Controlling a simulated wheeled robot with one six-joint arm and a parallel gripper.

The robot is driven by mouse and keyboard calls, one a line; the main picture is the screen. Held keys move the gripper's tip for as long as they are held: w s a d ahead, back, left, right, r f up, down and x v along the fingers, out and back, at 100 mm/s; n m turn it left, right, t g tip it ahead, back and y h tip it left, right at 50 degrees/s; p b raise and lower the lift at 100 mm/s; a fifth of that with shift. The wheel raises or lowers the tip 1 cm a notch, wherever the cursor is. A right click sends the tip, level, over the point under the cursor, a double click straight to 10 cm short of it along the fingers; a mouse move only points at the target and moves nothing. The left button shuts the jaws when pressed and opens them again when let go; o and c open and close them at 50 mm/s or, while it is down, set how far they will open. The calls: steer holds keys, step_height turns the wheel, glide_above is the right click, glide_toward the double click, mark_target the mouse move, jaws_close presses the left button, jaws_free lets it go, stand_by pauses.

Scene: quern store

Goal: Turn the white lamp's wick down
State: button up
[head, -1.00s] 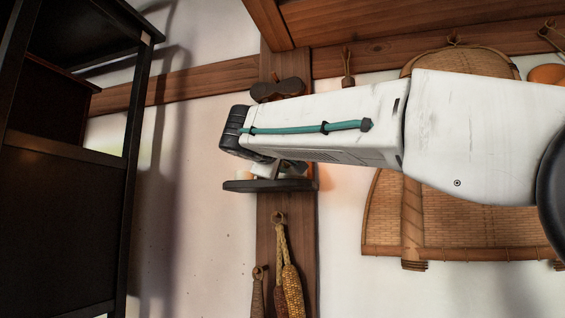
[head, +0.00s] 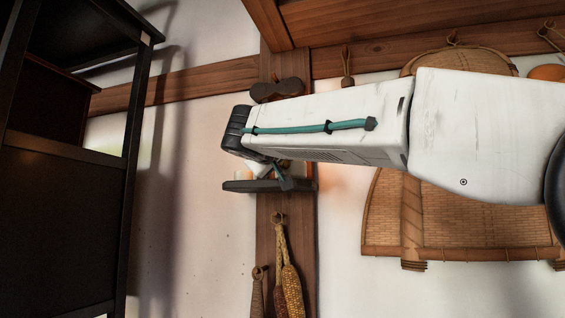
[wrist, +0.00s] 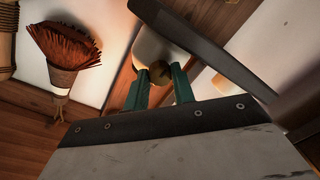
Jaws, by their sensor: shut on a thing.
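In the wrist view the white lamp (wrist: 150,46) shows as a pale rounded body beside the dark shelf board. A small brass knob (wrist: 160,72) sits on its near side. My gripper (wrist: 160,76) has its two teal fingers on either side of this knob, shut on it. In the head view my arm hides most of the lamp and knob. One teal fingertip (head: 283,180) shows below my wrist, at the small dark shelf (head: 240,186). The flame and wick are not visible.
A reddish brush (wrist: 65,50) hangs at the left of the wrist view. In the head view, dried corn (head: 291,290) hangs below the shelf, woven baskets (head: 465,230) hang at right, and a tall dark cabinet (head: 60,220) stands at left.

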steer(key=shift+f, duration=0.1)
steer(key=o, duration=1)
steer(key=v, duration=0.8)
